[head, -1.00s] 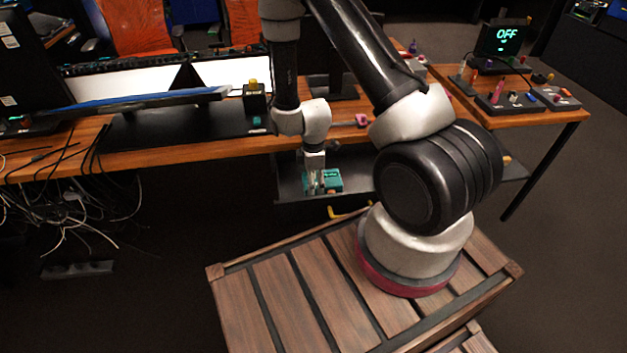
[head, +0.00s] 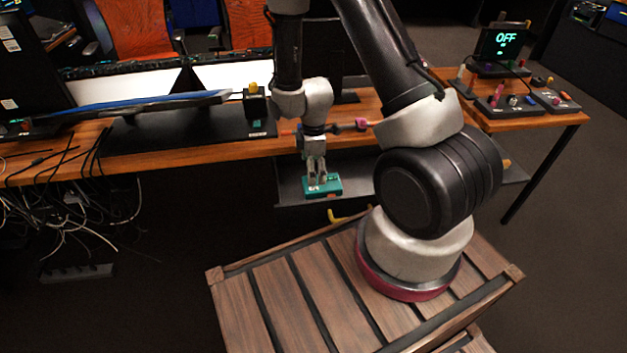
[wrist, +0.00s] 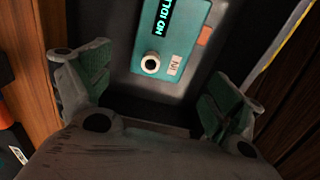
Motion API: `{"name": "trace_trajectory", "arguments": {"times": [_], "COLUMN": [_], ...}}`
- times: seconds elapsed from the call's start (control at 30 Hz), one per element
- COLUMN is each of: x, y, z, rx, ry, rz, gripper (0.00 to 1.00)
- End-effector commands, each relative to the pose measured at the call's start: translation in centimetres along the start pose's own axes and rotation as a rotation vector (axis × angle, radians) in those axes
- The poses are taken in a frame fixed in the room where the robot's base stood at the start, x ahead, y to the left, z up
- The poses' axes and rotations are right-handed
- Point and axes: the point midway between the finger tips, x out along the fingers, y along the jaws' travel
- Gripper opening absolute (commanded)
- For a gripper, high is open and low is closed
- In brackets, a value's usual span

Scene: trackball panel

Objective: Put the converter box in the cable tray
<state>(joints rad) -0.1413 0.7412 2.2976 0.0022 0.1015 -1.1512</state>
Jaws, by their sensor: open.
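The converter box appears to be the teal box (head: 330,188) with a lit cyan display, a round white knob and an orange patch. It lies on the dark tray (head: 292,190) below the desk edge, which looks like the cable tray. In the wrist view the box (wrist: 178,45) sits ahead of my fingers, partly cut off by the top edge. My gripper (head: 316,175) is open and empty, pointing down over the box. In the wrist view my gripper (wrist: 155,105) has its green-padded fingers spread wide, with the box beyond them and apparently not held.
The wooden desk edge (head: 200,149) runs just above and behind the tray. A pink item (head: 362,124) and a small black device with a yellow knob (head: 254,100) stand on the desk. Loose cables (head: 60,200) hang at the left. A yellow handle (head: 350,215) is in front of the tray.

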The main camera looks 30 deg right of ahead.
Motion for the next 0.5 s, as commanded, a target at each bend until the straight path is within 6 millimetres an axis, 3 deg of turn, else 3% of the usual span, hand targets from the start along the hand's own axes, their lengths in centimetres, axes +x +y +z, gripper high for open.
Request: {"name": "trace_trajectory", "arguments": {"times": [0.2,0.5], "x": [-4.0,-6.4], "y": [0.0,0.1], "z": [0.0,0.1], "rx": [0.000,0.023], "ry": [0.001,0.004], "rz": [0.002,0.008], "gripper": [0.93,0.93]}}
